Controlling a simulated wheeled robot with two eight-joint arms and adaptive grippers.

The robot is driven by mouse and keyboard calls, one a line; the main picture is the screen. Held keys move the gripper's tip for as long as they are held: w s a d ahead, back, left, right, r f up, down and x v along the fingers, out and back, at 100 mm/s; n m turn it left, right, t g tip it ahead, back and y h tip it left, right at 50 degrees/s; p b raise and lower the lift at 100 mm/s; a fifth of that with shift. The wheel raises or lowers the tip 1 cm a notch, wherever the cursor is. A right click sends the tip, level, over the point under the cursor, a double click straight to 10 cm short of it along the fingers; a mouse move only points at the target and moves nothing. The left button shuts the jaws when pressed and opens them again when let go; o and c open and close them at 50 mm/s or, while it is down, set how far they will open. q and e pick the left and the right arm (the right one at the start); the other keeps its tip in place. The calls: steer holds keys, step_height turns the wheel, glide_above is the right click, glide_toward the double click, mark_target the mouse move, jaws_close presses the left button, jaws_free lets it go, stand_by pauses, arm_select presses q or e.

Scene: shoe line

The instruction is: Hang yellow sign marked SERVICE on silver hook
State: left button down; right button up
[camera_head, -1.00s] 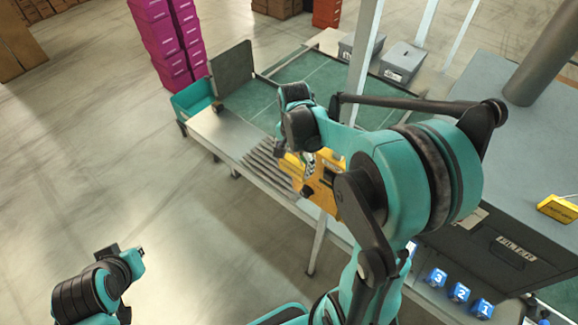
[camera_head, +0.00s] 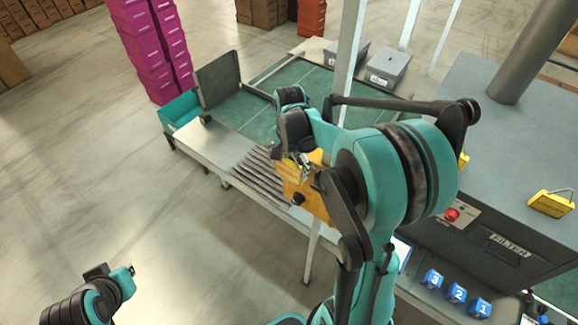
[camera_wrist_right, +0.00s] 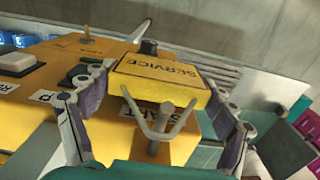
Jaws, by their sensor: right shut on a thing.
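The yellow sign (camera_wrist_right: 160,78) marked SERVICE is between the two fingers of my right gripper (camera_wrist_right: 155,105), which is shut on it. Its lettering reads upside down in the wrist view. A silver forked metal piece (camera_wrist_right: 158,125) shows right in front of the sign; I cannot tell which part is the sign's wire loop and which is the hook, or whether they touch. Behind is a yellow control box (camera_wrist_right: 30,95) with labels and buttons. In the head view my right gripper (camera_head: 306,166) is at this box (camera_head: 312,200), partly hidden by my arm.
Another yellow sign (camera_head: 552,203) with a wire loop lies on the grey machine top at the right. Blue numbered blocks (camera_head: 457,293) sit below it. Grey slats (camera_head: 258,172) and an upright post (camera_head: 350,65) are close to my right arm.

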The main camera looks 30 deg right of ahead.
stand_by(0.3)
steer(key=o, duration=1.1)
steer(key=shift+o, duration=0.2)
step_height(320, 180, up, 12)
steer(key=s+a+f+n+t+b, duration=0.2)
steer(key=s+a+f+n+b, duration=0.2)
steer(key=f+b, duration=0.5)
steer(key=s+a+f+n+t+b, duration=0.2)
steer(key=f+b, duration=0.6)
steer(key=f, duration=0.4)
steer(key=s+a+f+n+t+b, duration=0.3)
steer(key=s+a+f+n+b, duration=0.2)
steer(key=f+b, duration=0.4)
steer(key=a+f+n, duration=0.1)
steer(key=n, duration=0.1)
steer(key=shift+s+a+f+n+b, duration=0.15)
steer(key=shift+s+f+n+b, duration=0.05)
steer(key=shift+s+n+b, duration=0.15)
